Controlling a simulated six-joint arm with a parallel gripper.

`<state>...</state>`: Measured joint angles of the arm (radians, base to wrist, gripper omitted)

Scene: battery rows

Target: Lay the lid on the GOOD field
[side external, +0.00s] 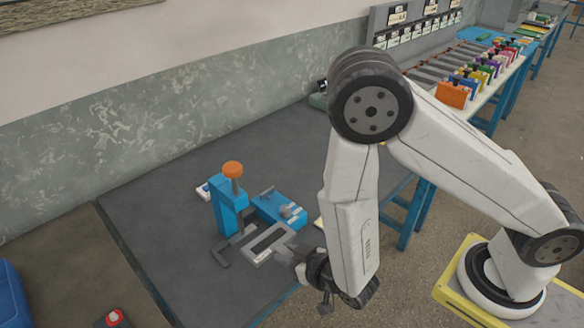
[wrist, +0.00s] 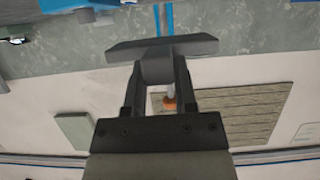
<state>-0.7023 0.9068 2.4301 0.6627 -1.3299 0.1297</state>
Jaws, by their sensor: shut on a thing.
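My gripper (side external: 254,243) reaches left, low over the dark work surface, in the side view. In the wrist view my gripper (wrist: 157,70) has its fingers closed on a dark grey piece (wrist: 190,45), a wide bar with angled ends. In the side view part of this dark grey piece (side external: 221,253) shows beyond the fingers, close in front of a blue stand. I cannot tell whether it touches the stand. I cannot tell which thing is the lid, and no field marked GOOD can be made out.
The blue stand (side external: 228,212) carries an orange knob (side external: 233,169). A blue block (side external: 279,209) is beside it. The dark work surface (side external: 150,195) is clear towards the wall. A red button (side external: 114,317) and blue bin (side external: 12,297) are at front left. Coloured boxes (side external: 454,94) stand behind.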

